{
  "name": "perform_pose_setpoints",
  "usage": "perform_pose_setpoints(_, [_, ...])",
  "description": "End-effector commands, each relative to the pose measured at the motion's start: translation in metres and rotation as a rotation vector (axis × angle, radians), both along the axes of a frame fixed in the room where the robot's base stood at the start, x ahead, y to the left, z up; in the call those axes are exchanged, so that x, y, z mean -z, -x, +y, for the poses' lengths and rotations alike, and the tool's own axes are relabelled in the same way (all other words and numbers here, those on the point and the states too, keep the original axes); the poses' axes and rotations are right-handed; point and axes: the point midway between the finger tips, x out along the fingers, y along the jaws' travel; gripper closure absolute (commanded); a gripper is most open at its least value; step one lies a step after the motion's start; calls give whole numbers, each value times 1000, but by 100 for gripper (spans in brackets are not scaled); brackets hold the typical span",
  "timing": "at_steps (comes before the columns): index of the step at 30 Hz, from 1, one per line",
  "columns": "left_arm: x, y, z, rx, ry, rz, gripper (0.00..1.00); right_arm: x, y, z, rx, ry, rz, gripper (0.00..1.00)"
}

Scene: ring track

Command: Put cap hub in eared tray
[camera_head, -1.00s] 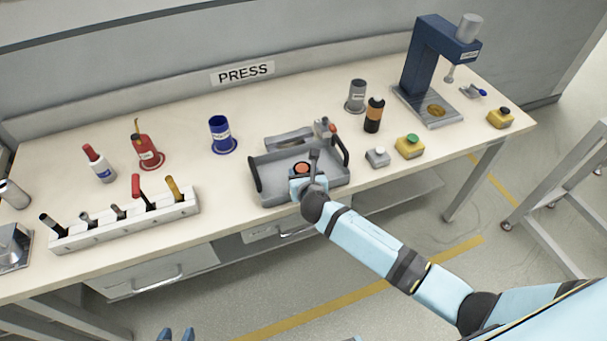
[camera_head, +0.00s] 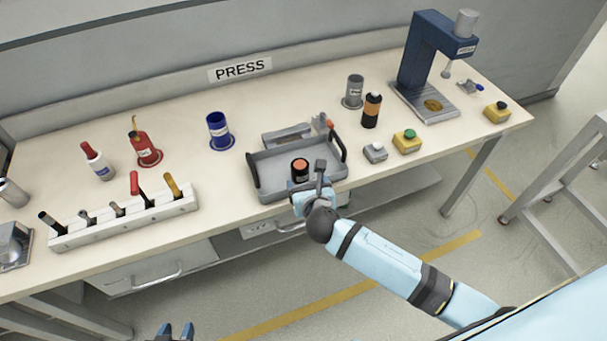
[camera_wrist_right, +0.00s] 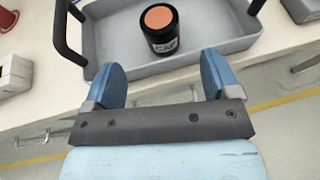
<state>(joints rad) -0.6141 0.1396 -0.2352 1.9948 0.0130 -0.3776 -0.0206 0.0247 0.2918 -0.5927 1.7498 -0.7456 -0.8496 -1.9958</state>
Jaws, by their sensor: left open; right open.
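The cap hub (camera_head: 299,169), a short black cylinder with an orange top and a white label, stands upright in the grey eared tray (camera_head: 266,187), near its front side. The tray has a black handle at each end. In the right wrist view the cap hub (camera_wrist_right: 160,30) stands in the tray (camera_wrist_right: 110,38) just beyond my open fingers. My right gripper (camera_head: 302,187) is at the tray's front edge, open and apart from the hub; it also shows in the right wrist view (camera_wrist_right: 165,80). My left gripper (camera_head: 175,330) is open and empty, low at the bottom edge, away from the table.
A grey holder with a small tool (camera_head: 318,124) stands behind the tray. A tool rack (camera_head: 125,217) and blue cup (camera_head: 219,130) are left.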

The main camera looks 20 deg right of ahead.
Motion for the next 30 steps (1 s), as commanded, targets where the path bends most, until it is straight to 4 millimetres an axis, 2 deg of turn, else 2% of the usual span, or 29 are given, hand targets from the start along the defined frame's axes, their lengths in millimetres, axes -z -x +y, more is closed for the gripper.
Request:
perform_pose_setpoints(3, [0, 0, 0, 0, 0, 0, 57, -8, 18, 2, 0, 0, -1, 18])
perform_pose_setpoints(7, [0, 0, 0, 0, 0, 1, 57, -12, 29, 4, 0, -1, 0, 18])
perform_pose_setpoints(11, [0, 0, 0, 0, 0, 1, 57, -5, 42, 6, 27, -112, 17, 18])
perform_pose_setpoints(14, [0, 0, 0, 0, -1, 2, 57, 11, 61, 10, 100, -377, 55, 18])
perform_pose_setpoints(17, [0, 1, 0, 0, -1, 2, 57, 31, 91, 15, 240, -774, 111, 18])
perform_pose_setpoints(21, [1, 1, 0, 0, -1, 3, 57, 52, 136, 17, 528, -1379, 185, 18])
perform_pose_setpoints(27, [1, 1, 0, 0, -1, 3, 57, 66, 192, 9, 997, -2125, 227, 18])
perform_pose_setpoints(30, [1, 1, 0, 0, -1, 3, 57, 68, 211, 2, 1183, -2379, 220, 18])
